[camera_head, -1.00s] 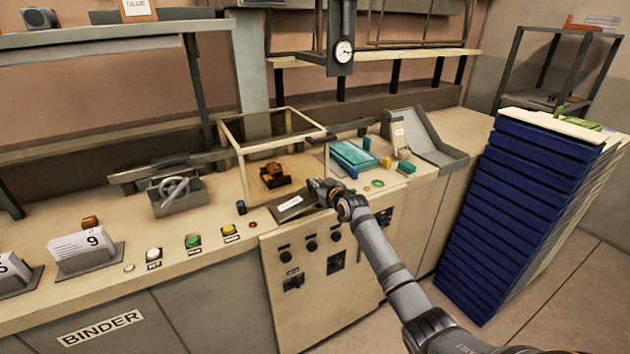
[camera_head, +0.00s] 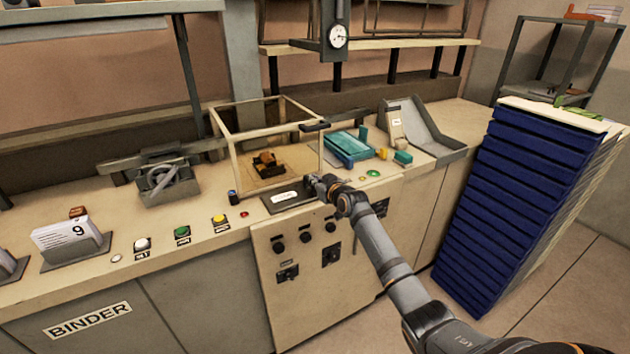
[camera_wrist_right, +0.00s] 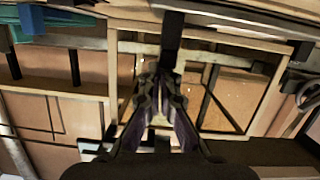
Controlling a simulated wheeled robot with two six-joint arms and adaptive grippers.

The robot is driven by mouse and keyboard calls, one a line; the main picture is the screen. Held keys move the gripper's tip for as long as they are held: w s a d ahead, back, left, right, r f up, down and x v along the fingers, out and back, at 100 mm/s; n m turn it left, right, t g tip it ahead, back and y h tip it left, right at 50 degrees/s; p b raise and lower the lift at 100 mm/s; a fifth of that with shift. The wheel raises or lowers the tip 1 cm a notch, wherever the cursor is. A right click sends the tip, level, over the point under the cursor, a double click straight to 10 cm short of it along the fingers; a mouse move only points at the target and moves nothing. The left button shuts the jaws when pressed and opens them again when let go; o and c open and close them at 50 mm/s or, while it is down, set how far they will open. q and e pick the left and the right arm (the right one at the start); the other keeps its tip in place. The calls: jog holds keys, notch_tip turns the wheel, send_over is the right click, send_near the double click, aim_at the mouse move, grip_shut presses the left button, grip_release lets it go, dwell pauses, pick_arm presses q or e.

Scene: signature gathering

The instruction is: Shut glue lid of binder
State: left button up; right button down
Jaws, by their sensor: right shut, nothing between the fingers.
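The binder is the long cream console with the BINDER sign (camera_head: 90,319). A clear-sided box with a cream frame (camera_head: 233,150) stands on it over a small brown-and-black part (camera_head: 266,163). I cannot tell which piece is the glue lid. A dark plate with a white label (camera_head: 286,197) lies at the box's front. My right gripper (camera_head: 313,184) is shut and empty at the plate's right end, by the box's front right corner; contact is unclear. In the right wrist view, the gripper (camera_wrist_right: 165,70) points at a dark bar (camera_wrist_right: 172,40) in front of the frame.
A teal block (camera_head: 348,147) and a grey chute (camera_head: 425,135) stand right of the box. Colored buttons (camera_head: 182,232) and a grey clamp-like device (camera_head: 167,182) are to the left. A tall blue stack (camera_head: 520,200) stands right of my arm. A gauge (camera_head: 337,38) hangs above.

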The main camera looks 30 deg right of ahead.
jog(key=shift+f, duration=0.15)
jog(key=r+p, duration=0.3)
jog(key=r, duration=0.1)
jog(key=shift+w+r+p, duration=0.2)
jog(key=shift+p, duration=0.1)
jog(key=b+v, duration=0.2)
jog(key=v, duration=0.8)
jog(key=shift+s, duration=0.25)
jog(key=shift+d, duration=0.1)
